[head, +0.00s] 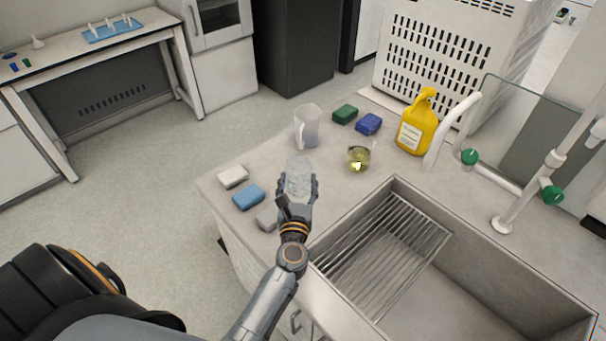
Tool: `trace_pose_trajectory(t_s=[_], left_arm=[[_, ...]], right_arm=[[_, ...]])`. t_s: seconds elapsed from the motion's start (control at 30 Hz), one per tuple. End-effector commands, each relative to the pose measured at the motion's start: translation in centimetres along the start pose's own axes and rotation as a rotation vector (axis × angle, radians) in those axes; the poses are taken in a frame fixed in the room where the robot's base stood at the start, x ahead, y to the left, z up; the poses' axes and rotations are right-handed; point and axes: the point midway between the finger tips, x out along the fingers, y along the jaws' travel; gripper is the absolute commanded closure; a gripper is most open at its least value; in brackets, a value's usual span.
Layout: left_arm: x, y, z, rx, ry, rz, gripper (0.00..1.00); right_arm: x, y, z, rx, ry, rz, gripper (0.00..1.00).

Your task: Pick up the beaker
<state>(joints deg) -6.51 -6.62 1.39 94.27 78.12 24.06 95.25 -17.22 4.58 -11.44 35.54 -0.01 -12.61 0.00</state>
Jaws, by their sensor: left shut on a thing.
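A clear glass beaker (299,172) is at the left part of the sink counter, just beyond my left gripper. My left gripper (299,187) is shut on the beaker, with a finger on each side of it. I cannot tell whether the beaker touches the counter or is held just above it. The beaker's near lower part is hidden by the gripper. My right gripper does not show.
A frosted jug (309,128), a round flask with yellow liquid (358,157) and a yellow jug (416,125) stand behind. Green (345,114), dark blue (368,124), white (233,176) and blue (248,197) sponges lie around. The sink with its rack (385,255) is at right.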

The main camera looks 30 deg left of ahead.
Motion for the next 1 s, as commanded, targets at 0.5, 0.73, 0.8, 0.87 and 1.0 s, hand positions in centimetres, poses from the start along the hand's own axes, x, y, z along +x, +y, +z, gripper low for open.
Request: trace_pose_trajectory(t_s=[0.5,0.73,0.8,0.87,1.0], left_arm=[[-8.2,3.0,4.3,0.0,0.0,-0.001,0.72],[-9.0,3.3,4.7,0.0,0.0,-0.001,0.72],[-9.1,3.4,4.7,0.001,-0.001,-0.003,0.72],[-9.3,3.4,4.6,0.002,-0.002,-0.012,0.72],[-10.7,3.0,4.4,0.014,-0.005,-0.074,0.72]], right_arm=[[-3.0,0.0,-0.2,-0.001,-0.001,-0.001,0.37],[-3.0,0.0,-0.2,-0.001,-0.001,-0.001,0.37],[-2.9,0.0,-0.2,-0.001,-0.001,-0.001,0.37],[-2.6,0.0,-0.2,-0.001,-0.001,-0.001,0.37],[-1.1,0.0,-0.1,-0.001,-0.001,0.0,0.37]])
